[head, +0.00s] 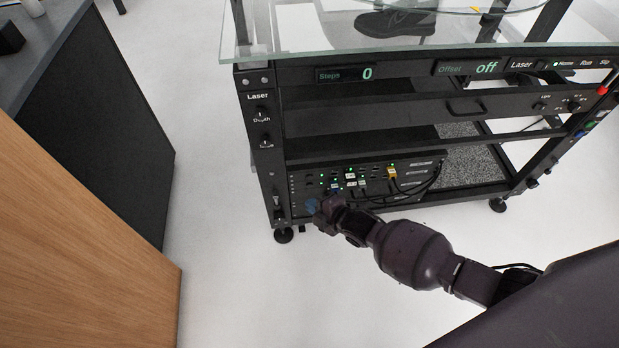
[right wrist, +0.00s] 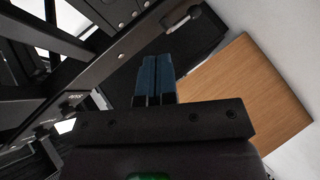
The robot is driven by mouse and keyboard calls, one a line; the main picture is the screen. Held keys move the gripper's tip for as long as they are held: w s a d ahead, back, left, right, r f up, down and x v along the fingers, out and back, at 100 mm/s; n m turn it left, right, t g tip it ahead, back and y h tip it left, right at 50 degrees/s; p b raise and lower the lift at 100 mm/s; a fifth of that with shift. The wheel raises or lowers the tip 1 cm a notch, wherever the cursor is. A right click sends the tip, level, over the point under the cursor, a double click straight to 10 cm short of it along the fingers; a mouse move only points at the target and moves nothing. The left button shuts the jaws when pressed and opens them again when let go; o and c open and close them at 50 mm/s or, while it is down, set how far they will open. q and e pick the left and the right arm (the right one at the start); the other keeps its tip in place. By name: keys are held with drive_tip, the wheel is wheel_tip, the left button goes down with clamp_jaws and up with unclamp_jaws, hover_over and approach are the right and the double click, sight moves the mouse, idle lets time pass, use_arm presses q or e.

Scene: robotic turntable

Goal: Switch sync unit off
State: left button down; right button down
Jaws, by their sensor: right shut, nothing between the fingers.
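The sync unit (head: 325,182) is a black rack box with small green lights and plugged cables. It sits on the bottom shelf of the turntable cart, at its left end. My right gripper (head: 313,206) is at the lower left front of the unit and hides part of it. In the right wrist view, its blue fingers (right wrist: 155,80) are together with nothing between them. Whether the fingertips touch the unit cannot be told. No power switch on the unit can be made out. My left gripper is not in view.
The black cart frame (head: 262,140) has a glass top (head: 330,48) and a panel reading Steps 0 and Offset off. A wood-and-dark cabinet (head: 75,215) stands to the left. White floor (head: 225,250) between them is clear. Black cables (head: 425,188) hang at the unit's right.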

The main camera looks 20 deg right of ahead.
drive_tip(key=shift+s+f, duration=0.1)
idle(0.5)
